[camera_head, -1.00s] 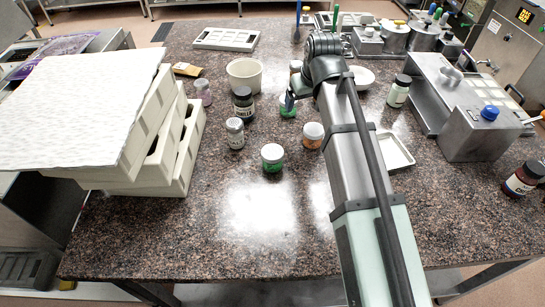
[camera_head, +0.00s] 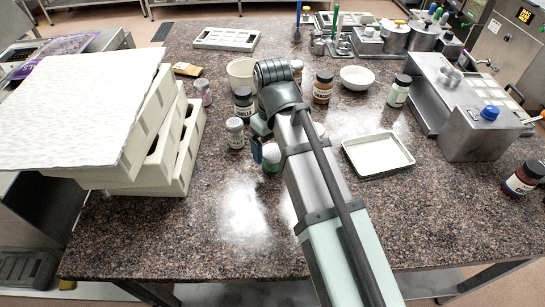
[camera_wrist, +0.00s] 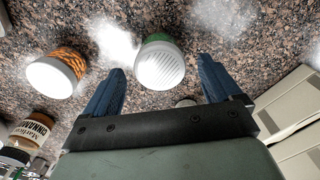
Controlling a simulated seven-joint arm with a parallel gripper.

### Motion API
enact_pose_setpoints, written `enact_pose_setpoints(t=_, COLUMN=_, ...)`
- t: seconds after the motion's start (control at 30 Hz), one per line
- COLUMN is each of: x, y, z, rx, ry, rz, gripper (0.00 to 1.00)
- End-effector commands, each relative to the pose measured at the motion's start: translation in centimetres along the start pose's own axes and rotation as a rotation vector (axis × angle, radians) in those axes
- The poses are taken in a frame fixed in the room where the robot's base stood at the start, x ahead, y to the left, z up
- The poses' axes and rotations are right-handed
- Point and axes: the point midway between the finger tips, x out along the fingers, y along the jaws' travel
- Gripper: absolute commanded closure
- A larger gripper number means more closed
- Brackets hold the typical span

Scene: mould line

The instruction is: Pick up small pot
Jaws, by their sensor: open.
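A small pot with a white ribbed lid and green contents (camera_head: 271,162) stands on the speckled counter, partly hidden by my gripper in the head view. In the wrist view this pot (camera_wrist: 160,65) lies between and beyond the fingertips, apart from them. My gripper (camera_wrist: 163,82) has its blue fingers spread and empty; in the head view it (camera_head: 262,150) is beside and above the pot. A second small pot with orange contents (camera_wrist: 57,72) is left of the fingers in the wrist view; in the head view my arm mostly hides it.
A white-lidded jar (camera_head: 235,133) and a dark bottle (camera_head: 243,104) stand close to my gripper. A brown-labelled bottle (camera_head: 322,87), white bowl (camera_head: 357,78) and shallow tray (camera_head: 378,154) are to the right. Stacked moulds (camera_head: 150,140) stand left. The front counter is clear.

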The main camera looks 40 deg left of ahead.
Motion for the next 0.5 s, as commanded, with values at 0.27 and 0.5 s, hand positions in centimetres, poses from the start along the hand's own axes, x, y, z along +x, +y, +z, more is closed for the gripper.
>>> enact_pose_setpoints(t=0.27, x=2.8, y=0.0, z=0.1, rx=0.001, ry=-0.001, rz=0.0, gripper=0.09)
enact_pose_setpoints(t=0.5, x=4.6, y=0.0, z=0.0, rx=0.001, ry=0.001, rz=0.001, gripper=0.09)
